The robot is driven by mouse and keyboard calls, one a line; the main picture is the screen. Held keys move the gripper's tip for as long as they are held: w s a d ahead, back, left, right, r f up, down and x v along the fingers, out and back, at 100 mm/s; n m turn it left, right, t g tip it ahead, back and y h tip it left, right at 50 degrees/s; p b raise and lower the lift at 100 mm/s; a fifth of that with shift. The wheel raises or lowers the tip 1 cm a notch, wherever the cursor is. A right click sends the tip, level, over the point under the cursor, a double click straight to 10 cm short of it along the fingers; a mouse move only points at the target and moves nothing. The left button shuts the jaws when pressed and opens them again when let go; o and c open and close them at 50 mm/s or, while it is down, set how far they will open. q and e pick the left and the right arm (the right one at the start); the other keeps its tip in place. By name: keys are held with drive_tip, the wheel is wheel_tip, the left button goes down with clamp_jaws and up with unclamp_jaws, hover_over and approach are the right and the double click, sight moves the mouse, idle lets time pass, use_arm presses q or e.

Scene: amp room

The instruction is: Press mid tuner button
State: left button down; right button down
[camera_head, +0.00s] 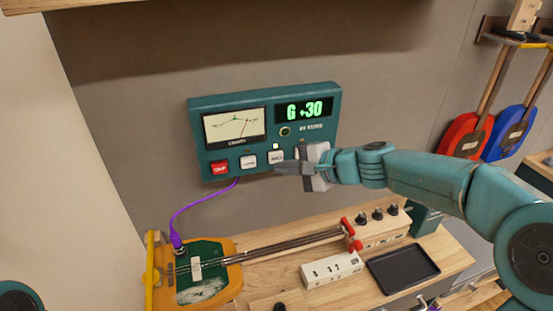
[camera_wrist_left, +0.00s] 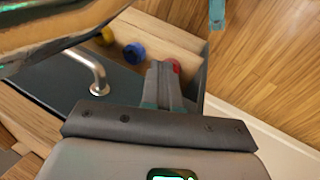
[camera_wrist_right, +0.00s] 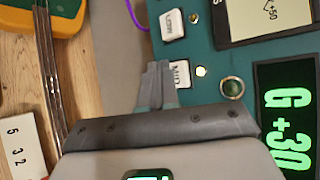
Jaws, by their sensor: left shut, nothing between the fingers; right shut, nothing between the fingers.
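The teal tuner (camera_head: 262,98) hangs on the wall, with a needle dial and a green display (camera_head: 304,110) reading "G +30". Along its lower edge are a red button (camera_head: 220,168) and white buttons. The white button marked MID (camera_wrist_right: 181,73) also shows in the head view (camera_head: 276,156). A small lamp (camera_wrist_right: 201,71) by it is lit. My right gripper (camera_head: 278,168) is shut and empty, its tips at the MID button and partly covering it; whether they touch I cannot tell. My left gripper (camera_wrist_left: 165,72) is shut and empty, away from the tuner.
A wooden bench below holds a guitar (camera_head: 196,266) with a purple cable (camera_head: 200,202) up to the tuner, a white labelled block (camera_head: 332,270), a black tray (camera_head: 403,270) and a box with black knobs. Red and blue guitars hang at right. A metal handle (camera_wrist_left: 88,70) is near my left gripper.

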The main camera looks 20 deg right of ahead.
drive_tip(key=shift+s+b, duration=1.1)
drive_tip(key=shift+s, duration=1.35)
